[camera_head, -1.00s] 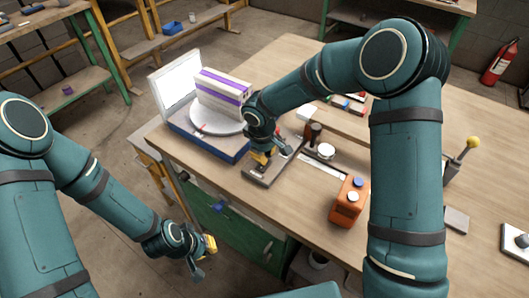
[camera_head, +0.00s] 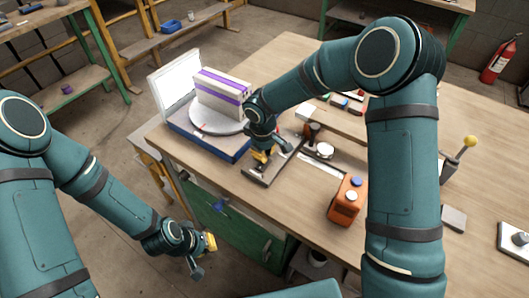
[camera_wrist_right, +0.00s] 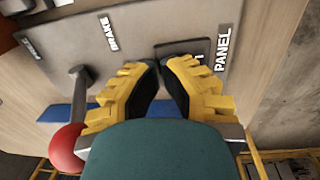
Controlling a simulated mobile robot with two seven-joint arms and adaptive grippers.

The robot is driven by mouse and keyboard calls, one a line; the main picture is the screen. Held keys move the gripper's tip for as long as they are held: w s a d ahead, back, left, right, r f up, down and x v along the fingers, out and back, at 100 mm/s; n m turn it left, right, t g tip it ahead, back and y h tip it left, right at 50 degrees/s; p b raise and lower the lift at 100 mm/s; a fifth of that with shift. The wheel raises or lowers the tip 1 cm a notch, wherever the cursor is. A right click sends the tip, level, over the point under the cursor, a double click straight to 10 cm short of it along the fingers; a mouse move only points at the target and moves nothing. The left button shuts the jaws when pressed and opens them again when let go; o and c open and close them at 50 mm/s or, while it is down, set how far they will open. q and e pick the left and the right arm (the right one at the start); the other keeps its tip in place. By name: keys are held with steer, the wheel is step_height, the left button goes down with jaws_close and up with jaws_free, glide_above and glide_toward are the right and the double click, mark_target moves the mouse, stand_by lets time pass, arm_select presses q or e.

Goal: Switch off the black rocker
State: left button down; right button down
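The black rocker appears as a dark rectangular plate (camera_wrist_right: 184,46) on the pale labelled panel (camera_wrist_right: 135,60) in the right wrist view, beside the word PANEL. My right gripper (camera_wrist_right: 160,62) has its yellow-and-black fingertips close together at the rocker's near edge and hides part of it. I cannot tell whether they touch it or which way it is tipped. In the head view my right gripper (camera_head: 262,158) is low over the flat panel (camera_head: 256,179) near the table's front edge. My left gripper (camera_head: 208,243) hangs off the table; its opening is unclear.
A lever with a red ball (camera_wrist_right: 68,148) stands left of my right gripper in the wrist view. In the head view, a turntable (camera_head: 207,120) carrying a striped block is left of the panel. An orange box (camera_head: 345,201) stands right of it.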

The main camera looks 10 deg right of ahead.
steer(key=shift+w+r, duration=0.1)
steer(key=shift+r, duration=0.15)
steer(key=r+p, duration=0.1)
steer(key=r, duration=0.1)
steer(key=r+p, duration=0.2)
steer(key=r, duration=0.1)
steer(key=shift+s+a+r, duration=0.25)
steer(key=shift+r, duration=0.05)
step_height(320, 180, up, 8)
steer(key=p, duration=0.1)
steer(key=shift+s+a, duration=0.35)
steer(key=shift+s, duration=0.05)
steer(key=shift+r, duration=0.1)
steer(key=p, duration=0.6)
steer(key=shift+a+f, duration=0.15)
steer(key=shift+f, duration=0.1)
steer(key=f+b, duration=0.2)
steer(key=f, duration=0.2)
steer(key=f+b, duration=0.3)
steer(key=f, duration=0.2)
steer(key=w+d+f+b, duration=0.1)
steer(key=f+b, duration=0.1)
steer(key=f, duration=0.3)
steer(key=shift+w+d+b, duration=0.1)
steer(key=shift+b, duration=0.3)
